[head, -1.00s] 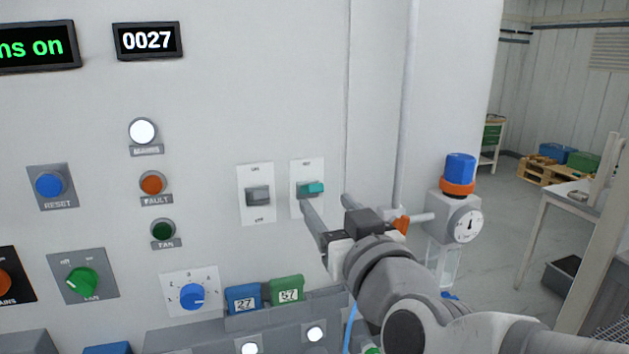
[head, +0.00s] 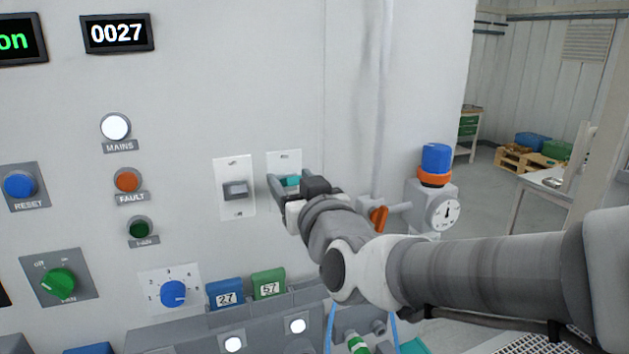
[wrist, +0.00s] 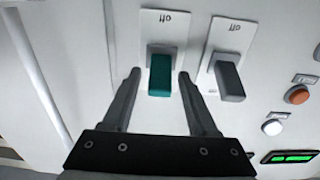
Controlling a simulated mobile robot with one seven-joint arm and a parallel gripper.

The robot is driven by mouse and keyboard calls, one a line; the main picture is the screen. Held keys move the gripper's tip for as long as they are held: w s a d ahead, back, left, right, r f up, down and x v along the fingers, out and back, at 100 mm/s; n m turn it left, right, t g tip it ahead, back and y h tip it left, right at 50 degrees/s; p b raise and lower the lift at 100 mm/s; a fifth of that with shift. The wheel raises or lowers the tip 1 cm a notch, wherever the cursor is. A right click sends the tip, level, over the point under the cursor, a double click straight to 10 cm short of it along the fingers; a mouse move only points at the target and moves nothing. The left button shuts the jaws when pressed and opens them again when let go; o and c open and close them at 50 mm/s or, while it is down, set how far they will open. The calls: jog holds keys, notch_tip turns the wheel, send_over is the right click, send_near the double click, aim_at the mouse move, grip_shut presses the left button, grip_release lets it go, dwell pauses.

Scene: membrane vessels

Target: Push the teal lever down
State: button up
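The teal lever (head: 291,181) sticks out of a white switch plate (head: 284,158) on the grey wall panel. In the wrist view the teal lever (wrist: 161,76) lies between the two fingers of my gripper (wrist: 158,74), with a gap on each side. The gripper is open and at the plate, its fingers on either side of the lever. In the head view my gripper (head: 288,184) partly hides the lever and the lower part of its plate. The wrist view is upside down, with an "off" label at the top of the plate.
A grey lever (head: 236,190) on its own plate is close on the left. On the right are a pipe with an orange handle (head: 379,218) and a gauge (head: 445,214). Below stand a blue tag (head: 226,294) and a green tag (head: 268,284) by a ledge.

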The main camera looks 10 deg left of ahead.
grip_shut()
